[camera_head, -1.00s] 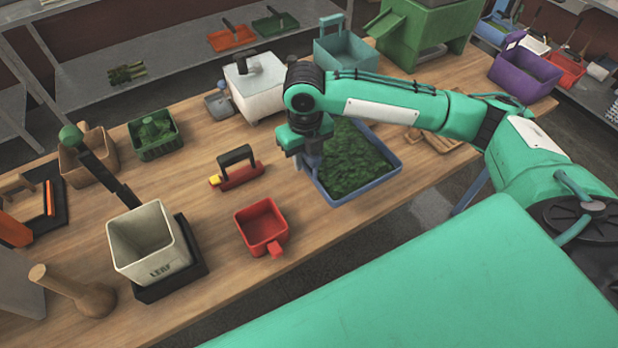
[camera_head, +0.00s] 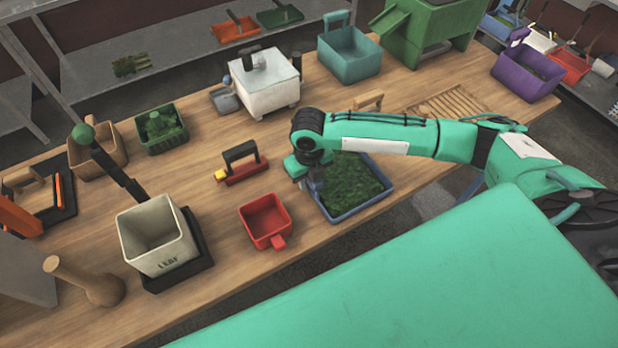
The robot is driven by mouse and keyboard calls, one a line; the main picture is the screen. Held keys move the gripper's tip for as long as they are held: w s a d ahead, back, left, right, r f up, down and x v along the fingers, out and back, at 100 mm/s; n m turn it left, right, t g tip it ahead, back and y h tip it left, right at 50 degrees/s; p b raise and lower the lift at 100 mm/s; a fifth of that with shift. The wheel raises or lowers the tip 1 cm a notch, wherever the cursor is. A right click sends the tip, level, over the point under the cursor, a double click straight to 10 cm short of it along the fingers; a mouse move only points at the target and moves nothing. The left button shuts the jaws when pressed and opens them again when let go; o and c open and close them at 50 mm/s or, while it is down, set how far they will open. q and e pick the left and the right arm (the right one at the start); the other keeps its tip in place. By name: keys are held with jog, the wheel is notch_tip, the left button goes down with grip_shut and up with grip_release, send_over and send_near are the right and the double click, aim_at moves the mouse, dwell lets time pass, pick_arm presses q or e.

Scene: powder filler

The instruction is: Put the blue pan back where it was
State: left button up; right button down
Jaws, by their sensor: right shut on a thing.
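The blue pan (camera_head: 362,208) is a shallow blue-grey rectangular tray filled with green leafy matter. It is at the table's front edge, right of the middle of the head view. My right gripper (camera_head: 306,184) points down at the pan's left end and is shut on it there. The fingertips and the exact grip are partly hidden by the wrist. My right arm passes above the pan's far side and hides part of it. I cannot tell whether the pan touches the table or hangs just above it. My left gripper is not in view.
A red pan (camera_head: 265,222) and a red-based tool with a black handle (camera_head: 242,165) stand to the left. A white box (camera_head: 265,80), a teal basket (camera_head: 350,62) and a slatted wooden board (camera_head: 450,103) are behind. Bare table lies between the white box and my arm.

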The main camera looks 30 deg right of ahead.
jog(key=shift+f, duration=0.1)
jog(key=c, duration=1.2)
grip_release()
jog(key=shift+o, duration=0.2)
notch_tip(320, 180, up, 12)
jog(key=b, duration=0.3)
